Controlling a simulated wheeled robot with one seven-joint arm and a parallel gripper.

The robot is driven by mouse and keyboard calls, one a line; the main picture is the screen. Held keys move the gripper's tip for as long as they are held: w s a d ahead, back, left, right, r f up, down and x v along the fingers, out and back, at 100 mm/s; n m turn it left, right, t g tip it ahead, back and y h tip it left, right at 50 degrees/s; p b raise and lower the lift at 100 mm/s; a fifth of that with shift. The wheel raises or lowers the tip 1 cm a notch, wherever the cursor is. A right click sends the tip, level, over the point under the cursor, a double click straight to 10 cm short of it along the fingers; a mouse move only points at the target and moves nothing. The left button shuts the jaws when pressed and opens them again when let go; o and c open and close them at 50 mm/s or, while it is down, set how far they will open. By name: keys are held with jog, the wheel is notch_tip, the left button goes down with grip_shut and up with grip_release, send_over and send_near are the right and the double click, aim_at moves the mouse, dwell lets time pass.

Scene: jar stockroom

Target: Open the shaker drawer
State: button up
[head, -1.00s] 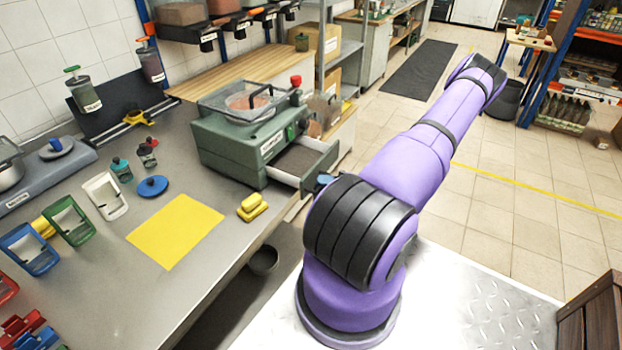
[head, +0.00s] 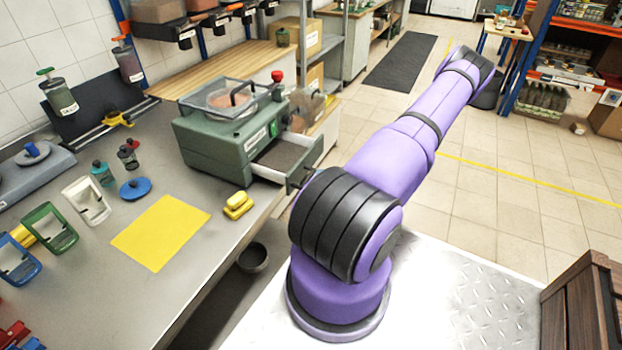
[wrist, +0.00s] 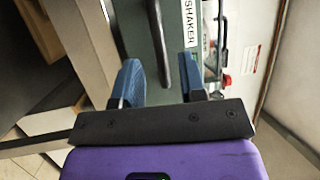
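The green shaker machine (head: 215,150) stands on the bench in the head view. Its shaker drawer (head: 306,172) sticks out toward the right, open, with a grey inside showing. In the wrist view a dark bar handle (wrist: 157,38) crosses a green face beside a SHAKER label (wrist: 192,22). My gripper (wrist: 158,66) is open, its two blue fingers apart, one on each side of the handle's line in the picture. No contact with the handle shows. The head view hides my gripper behind my purple arm.
A dark bowl (head: 253,257) sits below the bench edge. Open tiled floor (head: 500,190) lies right of my arm. A wooden crate (head: 585,300) is at lower right.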

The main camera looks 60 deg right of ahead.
jog(key=v, duration=0.7)
jog(key=shift+w, duration=0.1)
dwell(0.4)
jog(key=w+a+r+n+g, duration=0.3)
jog(key=w+a+r+g, duration=0.25)
jog(key=r, duration=0.35)
jog(key=w+a+r+n+g, duration=0.35)
jog(key=a+r+g, duration=0.2)
jog(key=r, duration=0.45)
jog(key=w+a+r+n+g, duration=0.2)
jog(key=w+a+r+g, duration=0.2)
jog(key=w+r+g, duration=0.4)
jog(key=s+a+r+n+t+h, duration=0.1)
jog(key=s+a+r+h, duration=0.15)
jog(key=a+r, duration=0.35)
jog(key=s+a+r+n+h, duration=0.1)
jog(key=a+r+h, duration=0.3)
jog(key=a+r, duration=0.25)
jog(key=s+a+r+n+t+h, duration=0.1)
jog(key=s+a+r+t+h, duration=0.1)
jog(key=s+a+r+t, duration=0.3)
jog(key=s+a+r, duration=0.3)
jog(key=s+a, duration=0.1)
jog(key=shift+s+a+t, duration=0.15)
jog(key=shift+s+t, duration=0.15)
jog(key=shift+s, duration=0.05)
